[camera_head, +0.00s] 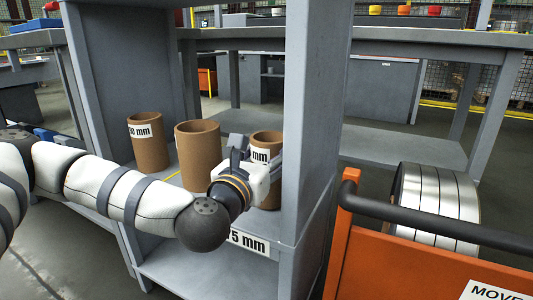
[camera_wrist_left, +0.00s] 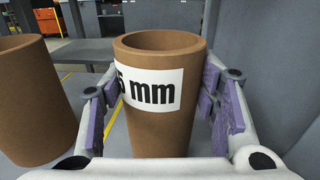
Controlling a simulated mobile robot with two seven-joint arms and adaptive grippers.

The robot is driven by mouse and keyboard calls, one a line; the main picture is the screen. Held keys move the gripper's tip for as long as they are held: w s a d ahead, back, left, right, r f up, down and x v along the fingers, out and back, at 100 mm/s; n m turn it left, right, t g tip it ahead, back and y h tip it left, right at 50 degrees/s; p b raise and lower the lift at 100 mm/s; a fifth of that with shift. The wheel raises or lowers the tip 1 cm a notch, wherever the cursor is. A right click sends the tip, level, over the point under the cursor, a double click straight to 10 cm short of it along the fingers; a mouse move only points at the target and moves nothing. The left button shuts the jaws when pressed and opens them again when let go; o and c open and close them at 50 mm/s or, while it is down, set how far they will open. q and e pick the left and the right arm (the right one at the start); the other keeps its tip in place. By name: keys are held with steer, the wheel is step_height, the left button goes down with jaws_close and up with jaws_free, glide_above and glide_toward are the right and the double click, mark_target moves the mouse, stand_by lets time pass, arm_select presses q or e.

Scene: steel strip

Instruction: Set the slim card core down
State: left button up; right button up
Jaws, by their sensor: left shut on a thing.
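The slim card core (camera_head: 268,142), a brown tube, stands upright in the grey rack at the right end of a row of tubes. In the left wrist view the core (camera_wrist_left: 155,140) fills the space between the purple finger pads, with a white label ending in "5 mm". My left gripper (camera_head: 252,168) is shut on it from the front. The core's foot is hidden by the gripper, so I cannot tell whether it touches the shelf (camera_head: 170,196). My right gripper is not in view.
A wider brown core (camera_head: 198,155) stands just left of the held one, and another labelled core (camera_head: 148,150) farther left. A grey rack post (camera_head: 312,120) is close on the right. A "75 mm" sign (camera_head: 247,242) is on the shelf edge. An orange cart (camera_head: 400,265) and steel coil (camera_head: 437,205) are at right.

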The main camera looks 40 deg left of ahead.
arm_select(q)
steer(key=shift+f, duration=0.3)
steer(key=o, duration=1.4)
step_height(320, 180, up, 10)
steer(key=shift+r, duration=0.1)
